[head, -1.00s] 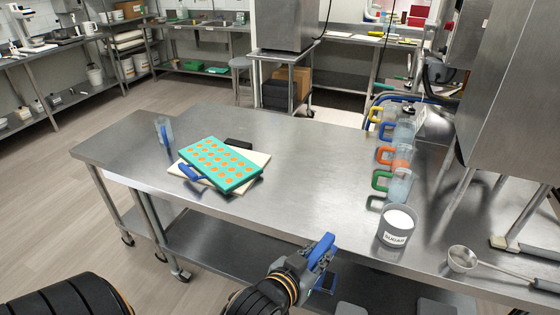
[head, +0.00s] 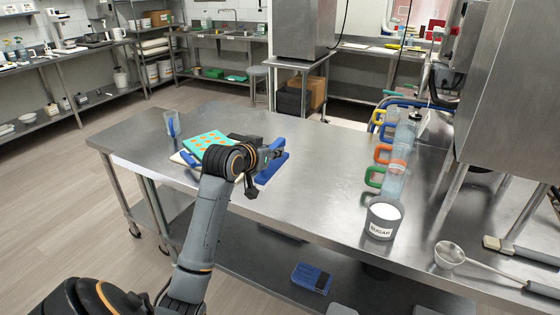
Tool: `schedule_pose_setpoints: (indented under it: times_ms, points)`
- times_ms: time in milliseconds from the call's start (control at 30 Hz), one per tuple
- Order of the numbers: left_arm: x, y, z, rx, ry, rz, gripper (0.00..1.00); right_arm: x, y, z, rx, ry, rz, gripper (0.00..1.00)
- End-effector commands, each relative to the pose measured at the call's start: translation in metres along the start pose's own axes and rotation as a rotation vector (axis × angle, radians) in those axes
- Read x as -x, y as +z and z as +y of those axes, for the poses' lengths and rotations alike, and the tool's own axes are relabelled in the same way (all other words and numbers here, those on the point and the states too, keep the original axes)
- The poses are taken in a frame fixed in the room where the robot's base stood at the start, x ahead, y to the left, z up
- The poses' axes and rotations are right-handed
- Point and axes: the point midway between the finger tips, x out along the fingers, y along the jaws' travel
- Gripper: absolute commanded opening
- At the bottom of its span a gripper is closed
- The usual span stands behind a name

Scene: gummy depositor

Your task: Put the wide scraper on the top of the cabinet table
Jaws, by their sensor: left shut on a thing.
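My left gripper (head: 274,160) is above the middle of the steel table top (head: 310,195), right of the teal mold. It is shut on a blue thing (head: 271,172), seemingly the wide scraper; the gripper partly covers it. I cannot tell whether it touches the table top. The steel table, apparently the cabinet table, has a lower shelf (head: 250,255). My right gripper is out of view.
My arm partly hides the teal mold with orange spots (head: 206,142). A clear cup (head: 172,124) stands behind it. A sugar tub (head: 383,219), colored-handle jugs (head: 396,180) and a ladle (head: 450,254) are at right. A blue item (head: 311,278) lies on the lower shelf.

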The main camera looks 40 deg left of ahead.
Motion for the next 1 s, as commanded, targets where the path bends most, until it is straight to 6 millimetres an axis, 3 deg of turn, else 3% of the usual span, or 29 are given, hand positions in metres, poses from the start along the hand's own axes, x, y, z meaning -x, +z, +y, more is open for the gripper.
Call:
schedule_pose_setpoints:
  times_ms: [300, 500, 767, 1000]
  points:
    - [-0.066, 0.008, 0.057, 0.001, 0.005, -0.003, 0.0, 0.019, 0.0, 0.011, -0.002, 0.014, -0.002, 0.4]
    - [-0.099, 0.037, 0.075, 0.0, 0.003, -0.003, 0.0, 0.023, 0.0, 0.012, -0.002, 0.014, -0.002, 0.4]
    - [-0.118, 0.05, 0.086, -0.001, 0.002, -0.001, 0.0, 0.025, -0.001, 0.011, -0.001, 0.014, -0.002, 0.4]
    - [-0.129, 0.077, 0.086, -0.001, 0.001, -0.002, 0.0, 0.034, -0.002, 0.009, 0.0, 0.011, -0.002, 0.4]
